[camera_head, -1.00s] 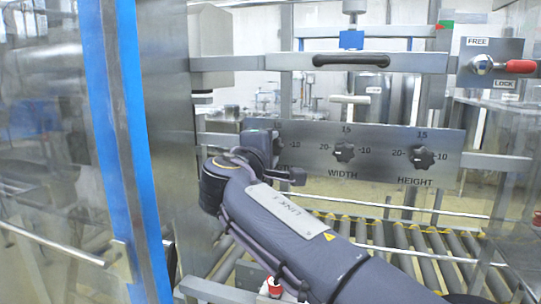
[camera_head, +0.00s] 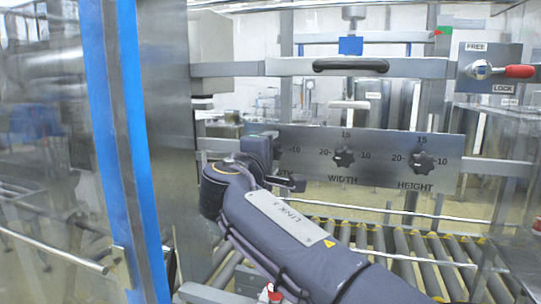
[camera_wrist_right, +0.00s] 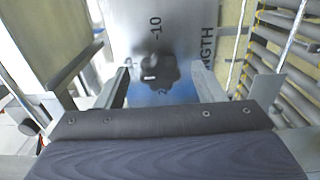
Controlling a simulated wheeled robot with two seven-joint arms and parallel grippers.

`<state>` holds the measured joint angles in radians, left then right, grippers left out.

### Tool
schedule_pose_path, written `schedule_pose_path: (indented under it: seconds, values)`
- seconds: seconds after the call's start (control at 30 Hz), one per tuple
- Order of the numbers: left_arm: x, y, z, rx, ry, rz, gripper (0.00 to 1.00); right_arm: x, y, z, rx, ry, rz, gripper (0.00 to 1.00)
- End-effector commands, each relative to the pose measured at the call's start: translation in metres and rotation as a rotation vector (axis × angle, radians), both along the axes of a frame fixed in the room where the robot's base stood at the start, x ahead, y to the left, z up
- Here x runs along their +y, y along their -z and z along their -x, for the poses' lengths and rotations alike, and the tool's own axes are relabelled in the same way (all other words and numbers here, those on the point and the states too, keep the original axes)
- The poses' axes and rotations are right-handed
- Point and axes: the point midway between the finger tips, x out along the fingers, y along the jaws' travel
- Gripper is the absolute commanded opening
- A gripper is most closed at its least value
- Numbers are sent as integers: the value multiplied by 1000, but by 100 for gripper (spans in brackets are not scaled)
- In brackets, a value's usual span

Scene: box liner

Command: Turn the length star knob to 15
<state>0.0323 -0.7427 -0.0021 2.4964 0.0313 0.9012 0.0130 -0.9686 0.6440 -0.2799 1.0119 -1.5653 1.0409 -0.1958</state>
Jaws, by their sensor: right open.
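The length star knob (camera_wrist_right: 157,68) is black and lobed, and sits on the metal panel between the fingers of my right gripper in the right wrist view. The jaws are open, one finger on each side of it; I cannot tell whether they touch it. The mark -10 (camera_wrist_right: 155,27) shows above the knob, and part of a 2 shows below. The 15 mark is not visible. In the head view my right gripper (camera_head: 278,158) is at the panel's left end and hides most of this knob. My left gripper is not in view.
The width knob (camera_head: 344,156) and height knob (camera_head: 421,162) are on the same panel (camera_head: 383,158) to the right. A red-handled lock lever (camera_head: 519,71) is at upper right. A roller conveyor (camera_head: 430,255) lies below. A blue-edged door post (camera_head: 135,150) stands at left.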

Motion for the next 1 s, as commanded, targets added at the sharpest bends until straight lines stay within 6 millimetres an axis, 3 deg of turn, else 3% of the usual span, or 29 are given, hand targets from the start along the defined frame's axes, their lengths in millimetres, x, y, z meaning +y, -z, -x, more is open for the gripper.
schedule_pose_path:
  seconds: [0.5, 0.9, 1.0]
  values:
    - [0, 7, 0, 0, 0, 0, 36, 22, 0, 67, 0, -2, 0, 62]
    - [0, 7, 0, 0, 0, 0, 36, 24, 0, 74, 1, 0, 0, 62]
    - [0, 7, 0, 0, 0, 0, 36, 14, 5, 71, 19, 7, -16, 62]
